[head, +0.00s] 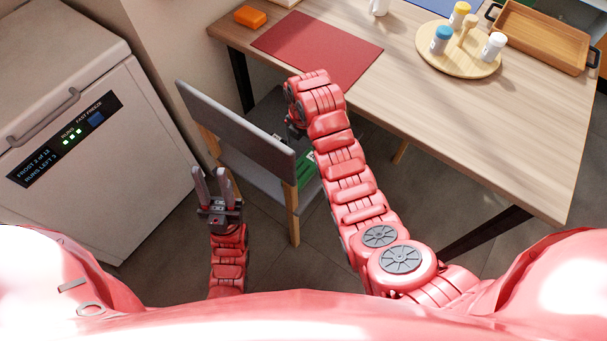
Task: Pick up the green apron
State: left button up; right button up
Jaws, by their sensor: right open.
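A green item (306,169), probably the apron, shows on the seat of the grey chair (235,120), with a white patch on it. Most of it is hidden behind the chair's backrest and my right arm. My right gripper (293,130) points down over the seat, close to the green item. It is open, but its fingertips are largely hidden by the backrest, so I cannot tell whether it touches the item. My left gripper (213,184) is open and empty, in front of the chair's backrest at the left.
A wooden table (420,120) stands beyond the chair. It holds a red mat (318,48), an orange block (250,16), a round board (458,64) with bottles and a wooden tray (540,38). A white freezer (120,160) stands at the left.

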aim_at(303, 167)
notch_tip(303, 167, down, 13)
jog(key=shift+s+f+b, duration=0.1)
jog(key=shift+f+b, duration=0.05)
jog(key=shift+b, duration=0.4)
jog(key=c, duration=1.2)
